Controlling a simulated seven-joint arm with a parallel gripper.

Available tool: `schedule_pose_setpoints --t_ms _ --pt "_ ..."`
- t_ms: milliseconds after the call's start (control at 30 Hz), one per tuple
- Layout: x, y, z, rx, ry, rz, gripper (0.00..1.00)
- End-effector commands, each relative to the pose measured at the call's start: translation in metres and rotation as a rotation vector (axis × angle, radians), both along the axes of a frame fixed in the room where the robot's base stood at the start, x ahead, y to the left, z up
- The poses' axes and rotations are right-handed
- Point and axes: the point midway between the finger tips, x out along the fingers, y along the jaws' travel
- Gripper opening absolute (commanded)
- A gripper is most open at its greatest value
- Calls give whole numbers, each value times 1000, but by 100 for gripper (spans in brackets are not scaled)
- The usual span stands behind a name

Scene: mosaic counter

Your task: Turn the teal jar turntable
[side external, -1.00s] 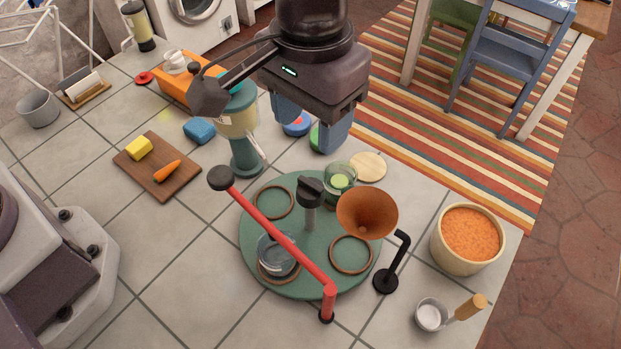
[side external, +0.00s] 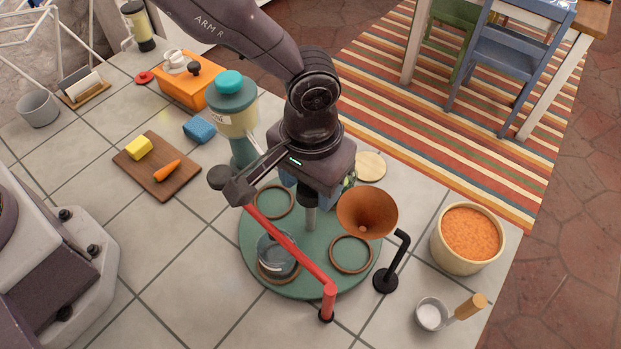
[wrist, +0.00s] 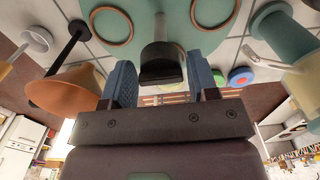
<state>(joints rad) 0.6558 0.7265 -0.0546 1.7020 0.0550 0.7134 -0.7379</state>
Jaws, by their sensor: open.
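The teal turntable (side external: 312,272) lies on the tiled counter with brown rings on its top. A grey post (side external: 310,216) rises from its middle; the black knob (wrist: 162,66) on it shows in the wrist view. My gripper (side external: 314,190) is open, pointing down over the middle, with its blue fingers on either side of the knob (wrist: 160,62). I cannot tell whether they touch it. A clear jar (side external: 277,254) stands in the front-left ring. A second jar at the back right is almost wholly hidden by my gripper.
A red bar (side external: 290,250) crosses above the turntable's front left, close to my gripper. An orange funnel (side external: 367,212) on a black stand (side external: 388,278) overhangs its right side. A teal-and-cream dispenser (side external: 236,122) stands behind left. A tub of orange food (side external: 468,238) is at right.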

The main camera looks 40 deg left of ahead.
Motion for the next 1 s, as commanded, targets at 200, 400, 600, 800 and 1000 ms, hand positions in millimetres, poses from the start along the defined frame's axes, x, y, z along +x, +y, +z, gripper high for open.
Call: schedule_pose_setpoints --t_ms 200,400,600,800,1000 --pt "0 0 -2 0 0 0 54" --pt "0 0 -2 0 0 0 29" --pt "0 0 -2 0 0 0 1" --pt "0 0 -2 -1 0 -15 1" --pt "0 0 -2 0 0 -66 1"
